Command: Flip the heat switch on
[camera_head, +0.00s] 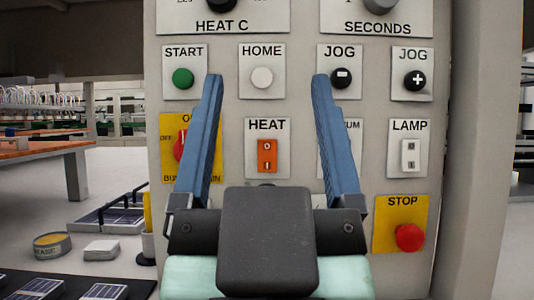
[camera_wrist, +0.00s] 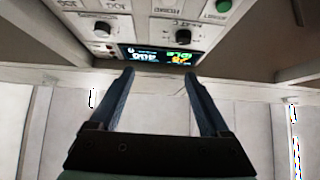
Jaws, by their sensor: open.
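The heat switch (camera_head: 267,155) is an orange rocker on a white plate labelled HEAT, on the upright grey control panel (camera_head: 305,100). It has an O mark above and an I mark below; which side is pressed I cannot tell. My gripper (camera_head: 267,88) is open and empty, its two blue fingers wide apart, and in the head view the switch shows between them. The gap between fingers and panel is hard to judge. In the wrist view my gripper (camera_wrist: 158,75) points toward the panel's upper part with a lit display (camera_wrist: 158,56); the heat switch is not visible there.
Near the switch are a green START button (camera_head: 182,78), a white HOME button (camera_head: 262,77), a LAMP rocker (camera_head: 410,154) and a red STOP button (camera_head: 409,237). My left finger partly covers a red rotary switch (camera_head: 179,145); my right one covers another plate. Trays and tins stand left.

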